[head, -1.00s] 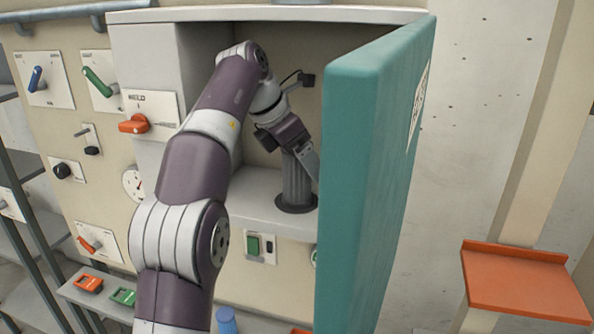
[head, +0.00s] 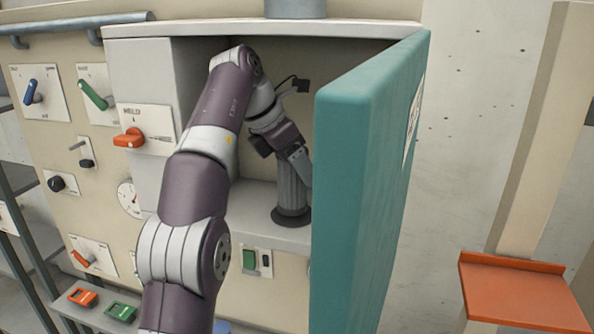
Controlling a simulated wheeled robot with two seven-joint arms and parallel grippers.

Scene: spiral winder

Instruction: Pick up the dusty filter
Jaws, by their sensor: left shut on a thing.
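The filter (head: 290,198), a dark grey ribbed cylinder with a wide round base, stands upright inside the open cabinet, at the right part of its shelf. My left gripper (head: 300,163) reaches into the cabinet from the left and is shut on the filter's upper part. The gripper hides the filter's top, and the door's edge partly hides the fingers. I cannot tell whether the base still touches the shelf. My right gripper is not in view.
The teal cabinet door (head: 365,185) stands open close to the right of the gripper. The grey cabinet shelf (head: 250,200) is otherwise clear. An orange switch (head: 130,138) and other levers are on the left panel. An orange ledge (head: 522,292) stands at the lower right.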

